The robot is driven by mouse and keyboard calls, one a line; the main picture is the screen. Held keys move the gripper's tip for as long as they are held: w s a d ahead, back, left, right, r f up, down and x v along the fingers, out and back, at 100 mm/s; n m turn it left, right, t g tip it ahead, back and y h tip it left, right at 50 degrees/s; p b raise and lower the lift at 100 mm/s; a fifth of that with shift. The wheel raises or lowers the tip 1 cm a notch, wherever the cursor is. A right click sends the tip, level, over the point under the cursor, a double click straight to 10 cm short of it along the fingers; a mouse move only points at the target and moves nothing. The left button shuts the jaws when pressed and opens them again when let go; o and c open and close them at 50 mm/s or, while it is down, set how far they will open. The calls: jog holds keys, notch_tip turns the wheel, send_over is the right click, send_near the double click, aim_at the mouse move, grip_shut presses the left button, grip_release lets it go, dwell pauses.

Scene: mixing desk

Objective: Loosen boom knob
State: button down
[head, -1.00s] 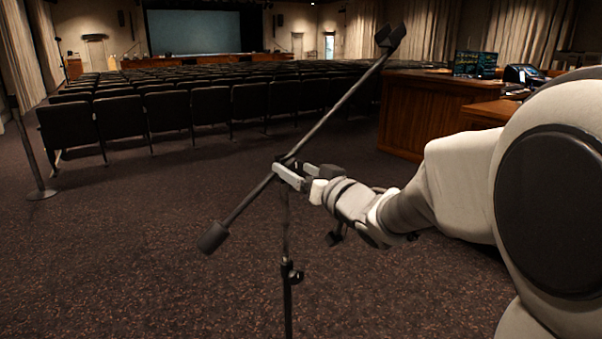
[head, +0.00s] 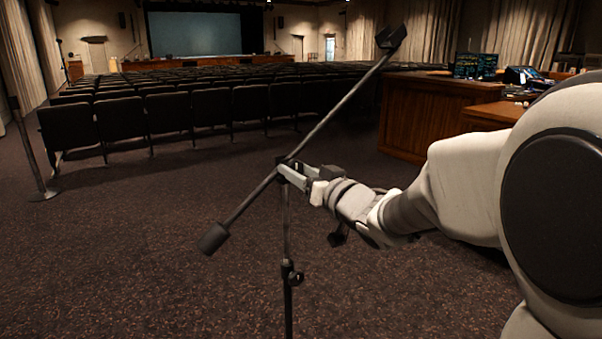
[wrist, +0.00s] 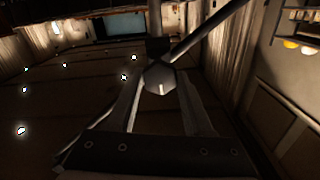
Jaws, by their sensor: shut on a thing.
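A dark microphone stand (head: 286,220) rises in the middle of the head view, with a slanted boom (head: 340,110) across its top. The boom has a dark block (head: 391,36) at its upper right end and a dark weight (head: 213,238) at its lower left end. The boom knob (wrist: 160,77), grey and faceted with a pale mark, shows between my fingers in the wrist view. In the head view my fingers hide it. My gripper (head: 290,172) is at the boom joint, shut on the knob.
Rows of dark seats (head: 190,108) stand behind the stand. A wooden desk (head: 430,115) with lit equipment (head: 475,65) is at the right. A thin pole on a round base (head: 44,195) stands at far left. Carpet around the stand is clear.

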jog(key=n+b, duration=0.1)
jog(key=n, duration=0.7)
jog(key=shift+b, duration=0.4)
jog(key=shift+n, duration=4.6)
jog(key=shift+c, duration=1.5)
grip_release()
jog(key=p+v, duration=0.3)
jog(key=v, duration=1.4)
jog(key=shift+s, duration=0.2)
